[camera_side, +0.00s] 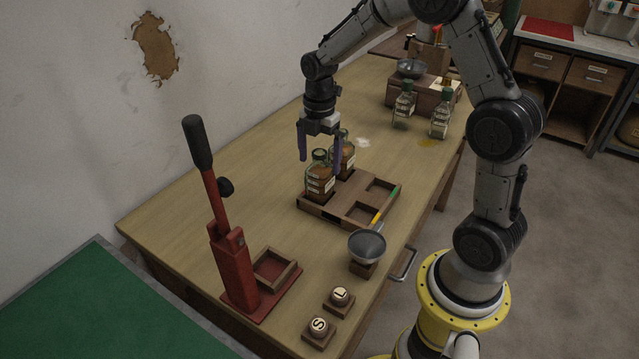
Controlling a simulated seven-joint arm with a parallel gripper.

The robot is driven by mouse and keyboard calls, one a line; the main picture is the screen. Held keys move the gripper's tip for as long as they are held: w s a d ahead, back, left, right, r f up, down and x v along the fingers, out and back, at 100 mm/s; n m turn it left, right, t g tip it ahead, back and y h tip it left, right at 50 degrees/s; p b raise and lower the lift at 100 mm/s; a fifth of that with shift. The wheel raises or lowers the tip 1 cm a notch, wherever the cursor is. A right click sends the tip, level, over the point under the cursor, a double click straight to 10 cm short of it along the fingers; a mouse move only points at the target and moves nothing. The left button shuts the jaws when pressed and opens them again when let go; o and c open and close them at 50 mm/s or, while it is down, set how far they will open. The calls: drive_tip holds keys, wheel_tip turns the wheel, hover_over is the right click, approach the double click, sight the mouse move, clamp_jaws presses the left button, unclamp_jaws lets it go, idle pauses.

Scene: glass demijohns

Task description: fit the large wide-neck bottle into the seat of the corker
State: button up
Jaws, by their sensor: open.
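Two glass bottles with brown contents and pale labels stand upright in a wooden compartment tray (376,212): a nearer bottle (320,184) and a farther bottle (346,160), partly hidden behind it. I cannot tell for sure which is the large wide-neck one. My gripper (320,160) points down with its fingers apart around the top of the nearer bottle; contact cannot be made out. The red corker (233,268) stands at the table's near left with its lever raised. Its seat, a square wooden frame with a red floor (274,268), is empty.
A metal funnel (367,246) stands on a block right of the seat. Blocks marked S (318,327) and L (340,297) are near the front edge. Two green-capped bottles (404,105) (440,121) stand farther back. A green-and-yellow stick (386,205) lies on the tray.

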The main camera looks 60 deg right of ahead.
sight(319, 173)
wheel_tip(319, 173, down, 5)
drive_tip(key=shift+r, duration=0.2)
clamp_jaws()
idle(0.5)
